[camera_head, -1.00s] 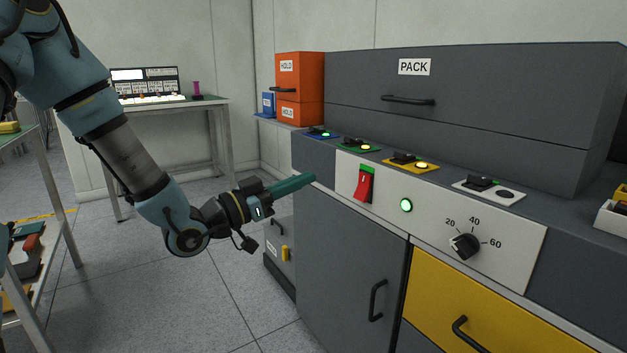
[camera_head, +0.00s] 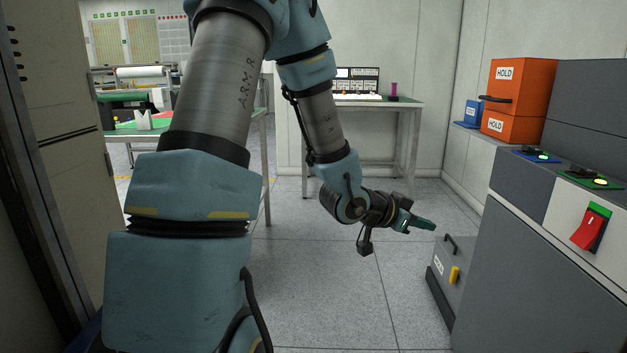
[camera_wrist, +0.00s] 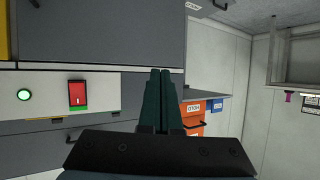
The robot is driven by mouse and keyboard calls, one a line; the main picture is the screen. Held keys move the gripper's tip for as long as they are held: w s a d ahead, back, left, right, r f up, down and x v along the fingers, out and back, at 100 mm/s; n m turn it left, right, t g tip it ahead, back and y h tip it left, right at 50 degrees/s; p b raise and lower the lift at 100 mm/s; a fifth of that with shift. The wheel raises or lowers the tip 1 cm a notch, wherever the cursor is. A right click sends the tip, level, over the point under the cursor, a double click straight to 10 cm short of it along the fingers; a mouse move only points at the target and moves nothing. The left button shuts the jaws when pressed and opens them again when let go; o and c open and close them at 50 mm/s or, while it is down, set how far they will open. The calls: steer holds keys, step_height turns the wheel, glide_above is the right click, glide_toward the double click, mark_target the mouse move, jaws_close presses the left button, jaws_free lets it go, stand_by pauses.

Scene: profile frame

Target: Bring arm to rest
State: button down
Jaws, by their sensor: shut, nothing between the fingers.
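My gripper (camera_head: 423,223) shows in the head view at the end of my blue and grey arm, right of the middle. Its dark green fingers are together with nothing between them, and they point to the right. It hangs in free air above the floor, left of the grey cabinet and apart from it. In the wrist view, the shut fingers (camera_wrist: 160,80) stand at the middle, with the panel to their left and the orange boxes beyond. The arm is partly bent, and its near links fill the left-middle of the head view.
The grey cabinet (camera_head: 545,275) with a red switch (camera_head: 589,229) stands at right. Orange HOLD boxes (camera_head: 518,97) sit at the back right. A low grey box (camera_head: 447,272) stands on the floor by the cabinet.

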steer(key=w+a+f+n+t+y, duration=0.1)
steer(key=w+a+n+y, duration=0.15)
steer(key=a, duration=0.35)
steer(key=w+a+f+n+y, duration=0.1)
steer(key=a+f+y, duration=0.15)
steer(key=a, duration=0.35)
steer(key=s+a+r+n+g+y, duration=0.1)
steer(key=s+a+n+g+y, duration=0.15)
steer(key=s+a+n, duration=0.55)
steer(key=s+a+n+g+y, duration=0.1)
steer(key=s+a+g+y, duration=0.2)
steer(key=a, duration=0.9)
step_height(320, 180, up, 26)
steer(key=p, duration=2.6)
steer(key=shift+s+d+t+y, duration=0.25)
steer(key=shift+s+t+y, duration=0.05)
steer(key=shift+t+y, duration=0.15)
